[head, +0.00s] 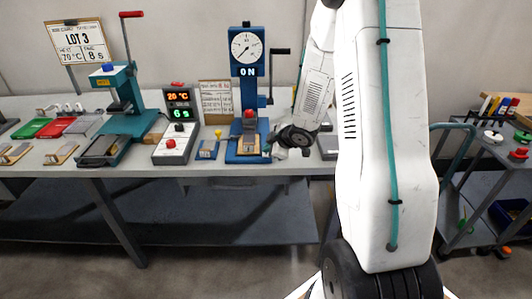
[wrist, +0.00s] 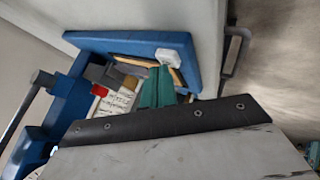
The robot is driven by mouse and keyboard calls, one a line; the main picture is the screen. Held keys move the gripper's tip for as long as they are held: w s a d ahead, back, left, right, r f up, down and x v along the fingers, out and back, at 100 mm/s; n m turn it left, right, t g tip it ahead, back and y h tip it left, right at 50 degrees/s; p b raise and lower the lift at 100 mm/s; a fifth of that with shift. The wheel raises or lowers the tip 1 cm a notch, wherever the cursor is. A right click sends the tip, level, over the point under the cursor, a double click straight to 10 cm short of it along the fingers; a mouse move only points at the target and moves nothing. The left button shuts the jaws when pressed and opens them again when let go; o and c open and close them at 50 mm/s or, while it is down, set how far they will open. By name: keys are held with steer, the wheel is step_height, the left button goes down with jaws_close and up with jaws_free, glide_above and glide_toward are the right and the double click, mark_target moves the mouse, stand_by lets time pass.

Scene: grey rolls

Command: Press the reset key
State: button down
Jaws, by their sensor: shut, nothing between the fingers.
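The blue press (head: 247,85) stands on the table with a round dial and a lit ON sign. A white key (wrist: 172,46), likely the reset key, sits on the corner of its blue base (wrist: 105,40); I cannot read a label on it. My gripper (head: 270,149) is low at the right side of the base in the head view. Its teal fingers (wrist: 160,69) are shut and empty. Their tips are right beside the white key in the wrist view; I cannot tell whether they touch it. The key is hard to make out in the head view.
Left of the press are a small yellow-knobbed block (head: 208,147), a control box (head: 178,130) reading 20 °C and 6 s, and a teal press (head: 118,95). The blue press's crank (head: 280,52) stands near my arm. A cart (head: 490,145) stands at the right.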

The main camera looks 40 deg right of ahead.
stand_by(0.3)
steer(key=shift+r, duration=0.9)
steer(key=shift+r, duration=2.5)
steer(key=shift+d, duration=0.1)
